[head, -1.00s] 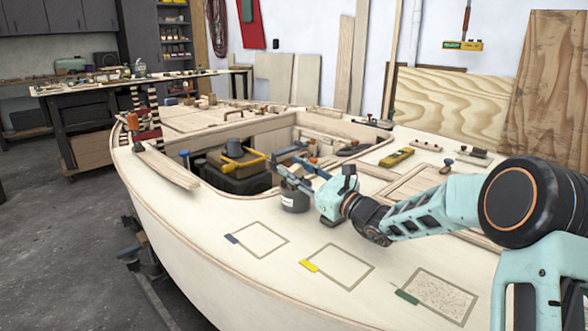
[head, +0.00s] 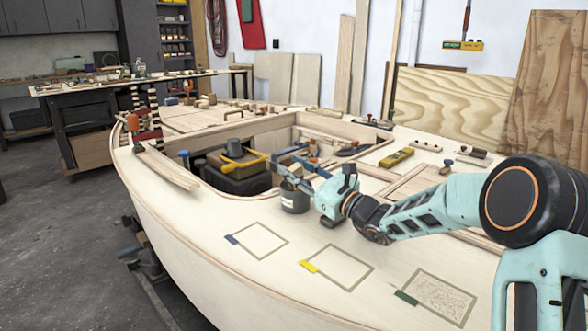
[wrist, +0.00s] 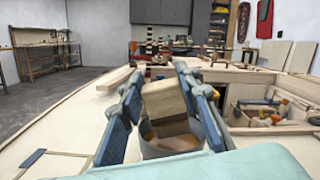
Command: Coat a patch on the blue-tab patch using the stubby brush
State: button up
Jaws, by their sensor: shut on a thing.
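The blue-tab patch (head: 257,241) is an outlined square on the pale deck, left of the other patches; its inside looks bare. Its blue tab (wrist: 33,157) shows at the lower left in the wrist view. A dark pot (head: 294,203) with a white label stands on the deck behind the patches. My gripper (head: 305,180) is at the pot's rim, its blue fingers shut on the stubby brush (wrist: 164,102). The brush has a wooden block body, and its brown bristles (wrist: 173,132) point down into the pot. Whether the tips touch the contents is hidden.
A yellow-tab patch (head: 340,267) and a green-tab patch (head: 437,298) with a speckled inside lie to the right. Behind the pot is an open cockpit with a black box (head: 236,175). A yellow tool (head: 397,157) lies on the deck. The deck around the patches is clear.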

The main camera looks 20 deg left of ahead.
aim_at(294, 167)
jog(key=shift+r+p, duration=1.7)
jog(key=shift+r, duration=1.4)
